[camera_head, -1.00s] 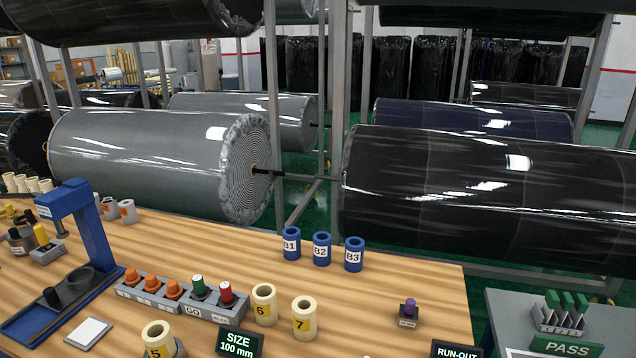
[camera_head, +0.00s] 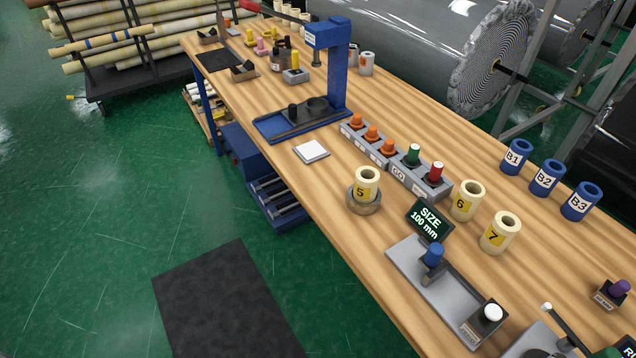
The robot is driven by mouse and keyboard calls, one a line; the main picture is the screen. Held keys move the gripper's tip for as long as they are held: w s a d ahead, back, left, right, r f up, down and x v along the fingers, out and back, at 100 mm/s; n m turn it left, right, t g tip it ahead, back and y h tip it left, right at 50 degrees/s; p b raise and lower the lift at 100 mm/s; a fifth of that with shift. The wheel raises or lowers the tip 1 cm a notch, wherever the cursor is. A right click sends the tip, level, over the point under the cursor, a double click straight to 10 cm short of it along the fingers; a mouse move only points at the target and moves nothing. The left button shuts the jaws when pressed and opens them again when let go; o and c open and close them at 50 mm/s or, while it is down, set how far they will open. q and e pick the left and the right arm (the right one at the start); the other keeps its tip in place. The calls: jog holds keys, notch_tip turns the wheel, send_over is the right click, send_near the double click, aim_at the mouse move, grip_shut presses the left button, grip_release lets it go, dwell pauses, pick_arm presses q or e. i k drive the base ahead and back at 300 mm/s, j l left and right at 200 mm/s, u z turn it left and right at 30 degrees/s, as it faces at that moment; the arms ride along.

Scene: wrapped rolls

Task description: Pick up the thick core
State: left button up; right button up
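Several short hollow cores stand upright on the wooden bench. Cream core 5 (camera_head: 366,184) stands in a round grey-brown holder (camera_head: 364,202). Cream core 6 (camera_head: 467,201) and cream core 7 (camera_head: 500,233) stand to its right, behind and beside the SIZE 100 mm display (camera_head: 430,220). Blue cores B1 (camera_head: 516,157), B2 (camera_head: 546,178) and B3 (camera_head: 581,201) stand in a row near the far edge. I cannot tell for sure which one is the thick core. Neither of my grippers is in view.
The bench (camera_head: 300,180) also bears a blue press (camera_head: 330,75), a button box (camera_head: 395,160), a white pad (camera_head: 311,150) and a grey plate fixture (camera_head: 445,285). A dark mat (camera_head: 230,310) lies on the green floor before the bench.

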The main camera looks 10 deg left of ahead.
aim_at(366, 183)
jog(key=k+j+z, duration=0.1)
jog(key=j, duration=0.35)
jog(key=k+j+z, duration=0.1)
jog(key=j, duration=0.4)
jog(key=k+j+z, duration=0.1)
jog(key=j, duration=0.35)
jog(key=k+j+z, duration=0.1)
jog(key=j, duration=0.35)
